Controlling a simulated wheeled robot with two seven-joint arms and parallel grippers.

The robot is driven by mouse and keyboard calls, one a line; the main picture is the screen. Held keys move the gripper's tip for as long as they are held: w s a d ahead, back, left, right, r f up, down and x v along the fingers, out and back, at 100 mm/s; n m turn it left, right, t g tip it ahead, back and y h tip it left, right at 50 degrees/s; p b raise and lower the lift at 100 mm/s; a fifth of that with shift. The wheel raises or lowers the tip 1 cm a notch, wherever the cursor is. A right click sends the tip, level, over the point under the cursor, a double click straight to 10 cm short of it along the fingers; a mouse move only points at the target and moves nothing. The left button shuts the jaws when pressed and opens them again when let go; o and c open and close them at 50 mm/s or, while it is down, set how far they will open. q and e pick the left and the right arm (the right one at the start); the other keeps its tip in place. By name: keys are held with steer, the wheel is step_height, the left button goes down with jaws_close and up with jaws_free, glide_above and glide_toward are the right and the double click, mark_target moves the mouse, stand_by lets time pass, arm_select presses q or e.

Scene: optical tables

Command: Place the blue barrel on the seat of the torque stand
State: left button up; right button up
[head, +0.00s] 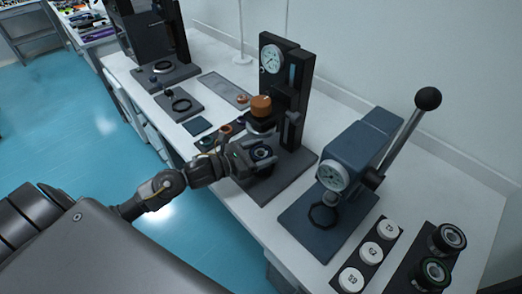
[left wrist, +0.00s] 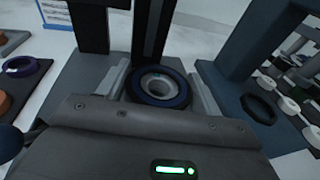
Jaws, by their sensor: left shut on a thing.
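The blue barrel (left wrist: 160,86), a short dark cylinder with a blue rim and a pale hollow centre, sits between the fingers of my left gripper (left wrist: 163,90) in the left wrist view. In the head view my left gripper (head: 260,154) is shut on it, low over the base of a black upright stand (head: 281,188) with a dial gauge and an orange knob. This looks like the torque stand, though no label shows. Its seat is hidden by gripper and barrel, so I cannot tell whether the barrel touches it. My right gripper is not in view.
A blue lever press (head: 360,150) with an octagonal seat stands close to the right. White numbered discs (head: 370,252) and dark barrels (head: 446,238) lie at lower right. A flat base with a black ring (head: 180,104) and another black stand (head: 165,72) are farther left.

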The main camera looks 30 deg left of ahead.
arm_select(q)
steer(key=shift+f, duration=0.15)
steer(key=o, duration=0.6)
steer(key=shift+f, duration=0.2)
steer(key=o, duration=0.5)
steer(key=shift+c, duration=0.2)
steer(key=shift+r, duration=0.1)
